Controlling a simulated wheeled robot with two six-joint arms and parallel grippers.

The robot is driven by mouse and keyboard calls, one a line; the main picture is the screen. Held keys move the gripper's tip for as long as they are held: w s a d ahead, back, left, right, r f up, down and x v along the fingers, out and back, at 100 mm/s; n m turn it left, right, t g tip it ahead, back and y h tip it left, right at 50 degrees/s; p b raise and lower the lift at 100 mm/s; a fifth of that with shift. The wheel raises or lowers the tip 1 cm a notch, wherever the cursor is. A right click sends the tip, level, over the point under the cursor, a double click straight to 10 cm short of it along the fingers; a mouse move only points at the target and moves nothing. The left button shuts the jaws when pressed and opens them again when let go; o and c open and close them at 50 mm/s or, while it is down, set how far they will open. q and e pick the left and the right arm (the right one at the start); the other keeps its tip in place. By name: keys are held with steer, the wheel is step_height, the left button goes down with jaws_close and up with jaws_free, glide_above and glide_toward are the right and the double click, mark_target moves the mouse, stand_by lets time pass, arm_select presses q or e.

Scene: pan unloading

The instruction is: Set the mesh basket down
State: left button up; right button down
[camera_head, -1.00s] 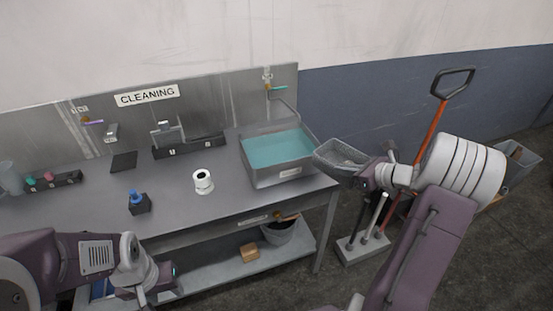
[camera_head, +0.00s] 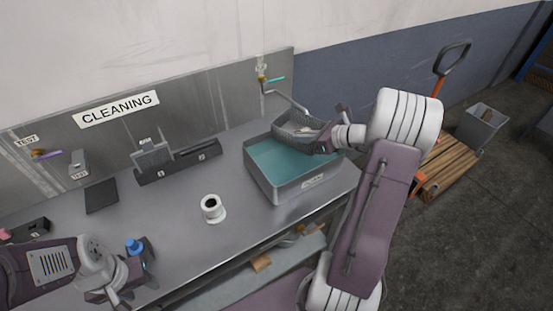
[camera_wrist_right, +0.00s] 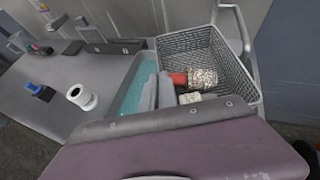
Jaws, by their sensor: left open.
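The grey mesh basket (camera_head: 288,126) is over the back right part of the grey tank (camera_head: 290,190), which holds blue-green liquid. My right gripper (camera_head: 324,140) is shut on the basket's near right side. In the right wrist view the basket (camera_wrist_right: 236,88) shows its mesh walls, with a red and speckled part and a pale small part inside. The grey fingers (camera_wrist_right: 158,92) are at its rim. I cannot tell whether the basket's bottom touches the liquid. My left gripper (camera_head: 138,285) is open and empty over the table's front left.
A white spool-like part (camera_head: 213,209) stands on the table left of the tank. A blue-topped black block (camera_head: 135,246) is beside my left gripper. Mid-table is mostly clear.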

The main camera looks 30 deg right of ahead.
mark_target(300, 151)
steer(key=shift+s+d, duration=0.1)
steer(key=shift+s, duration=0.1)
step_height(300, 151, down, 6)
steer(key=shift+r, duration=0.1)
step_height(300, 151, down, 4)
steer(key=shift+d, duration=0.1)
steer(key=shift+f+b, duration=0.65)
steer(key=shift+b, duration=0.1)
steer(key=c, duration=1.7)
jaws_free()
steer(key=shift+s, duration=0.1)
steer(key=shift+a+f, duration=0.15)
steer(key=shift+a, duration=0.05)
